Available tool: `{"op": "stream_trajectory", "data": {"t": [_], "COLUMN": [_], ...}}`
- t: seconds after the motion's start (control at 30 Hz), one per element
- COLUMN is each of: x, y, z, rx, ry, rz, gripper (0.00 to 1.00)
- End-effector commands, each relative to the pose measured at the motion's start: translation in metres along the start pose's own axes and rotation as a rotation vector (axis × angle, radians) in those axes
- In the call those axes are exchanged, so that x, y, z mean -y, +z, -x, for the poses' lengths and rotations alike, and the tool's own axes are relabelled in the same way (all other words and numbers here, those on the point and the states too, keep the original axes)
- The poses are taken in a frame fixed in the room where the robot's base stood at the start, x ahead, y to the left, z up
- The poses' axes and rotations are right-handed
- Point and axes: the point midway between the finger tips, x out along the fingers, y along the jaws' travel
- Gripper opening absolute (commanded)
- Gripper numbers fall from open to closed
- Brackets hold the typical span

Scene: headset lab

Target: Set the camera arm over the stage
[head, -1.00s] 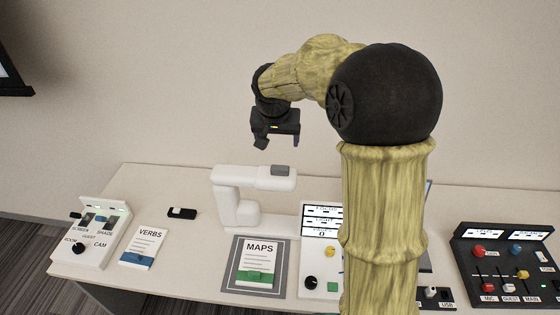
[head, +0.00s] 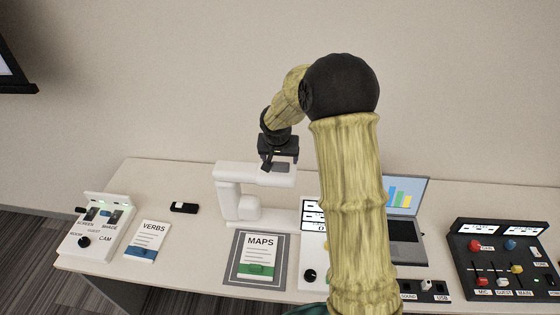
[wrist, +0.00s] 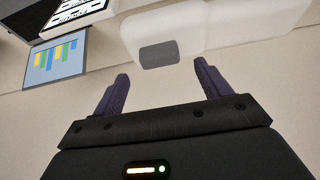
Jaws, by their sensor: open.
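The white camera arm (head: 229,180) stands on the table, its horizontal beam reaching right above the back part of the grey stage mat (head: 235,279). A dark grey pad (head: 281,168) is at the beam's right end. The MAPS card (head: 258,258) lies on the mat. My gripper (head: 270,163) is open and empty, just above and behind the beam's right end. In the wrist view the open fingers (wrist: 160,88) point toward the white beam (wrist: 215,28) with its dark pad (wrist: 159,56); I see no contact.
The VERBS card (head: 149,242), a small black item (head: 184,208) and a white switch box (head: 84,240) are at the left. A laptop (head: 403,222) and a black mixer panel (head: 500,268) are at the right. A white panel (head: 310,270), right of the mat, is partly hidden by my arm.

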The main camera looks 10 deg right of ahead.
Motion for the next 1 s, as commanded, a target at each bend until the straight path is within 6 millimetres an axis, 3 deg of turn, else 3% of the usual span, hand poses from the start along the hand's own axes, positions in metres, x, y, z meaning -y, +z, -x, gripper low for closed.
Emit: {"op": "stream_trajectory", "data": {"t": [0.3, 0.67, 0.77, 1.0], "x": [0.000, 0.001, 0.000, 0.001], "y": [0.000, 0.000, 0.000, 0.000], "z": [-0.042, -0.049, -0.049, -0.049], "rx": [0.001, -0.001, -0.001, -0.001], "ry": [0.000, -0.001, -0.001, -0.001], "rz": [0.000, 0.000, 0.000, 0.000], "gripper": [0.76, 0.76, 0.61, 0.14]}}
